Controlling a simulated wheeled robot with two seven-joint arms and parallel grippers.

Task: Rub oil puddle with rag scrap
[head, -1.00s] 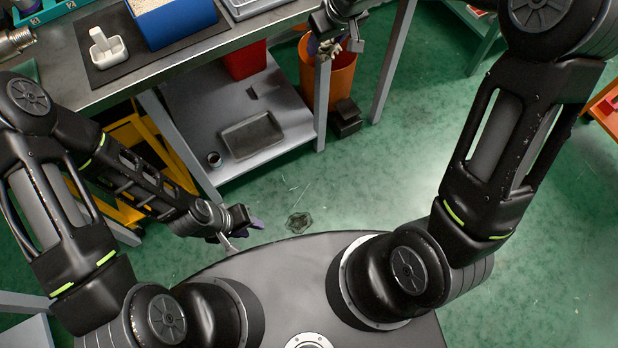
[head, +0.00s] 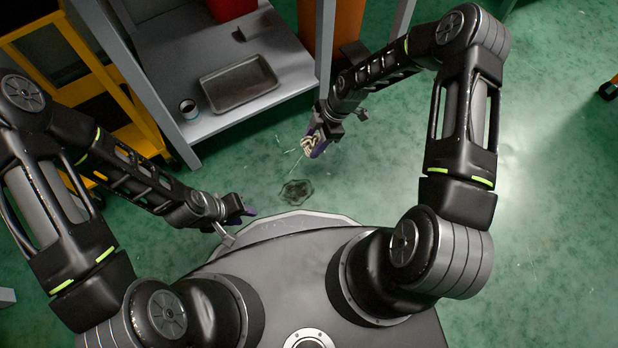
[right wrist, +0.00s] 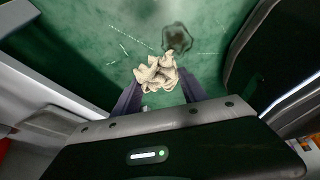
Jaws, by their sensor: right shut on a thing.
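The oil puddle (head: 296,192) is a small dark patch on the green floor, just in front of my base. It also shows in the right wrist view (right wrist: 177,38), beyond the rag. The rag scrap (right wrist: 155,74) is crumpled and cream coloured. My right gripper (head: 314,146) is shut on the rag scrap and holds it behind and slightly right of the puddle in the head view, apart from it. My left gripper (head: 246,208) is left of the puddle, near my base's edge; its fingers are too small to tell if open.
A grey lower shelf (head: 216,45) with a dark tray (head: 240,84) and a small cup (head: 188,108) stands at the back left. A table leg (head: 325,45) rises near my right arm. An orange bin (head: 345,25) stands behind.

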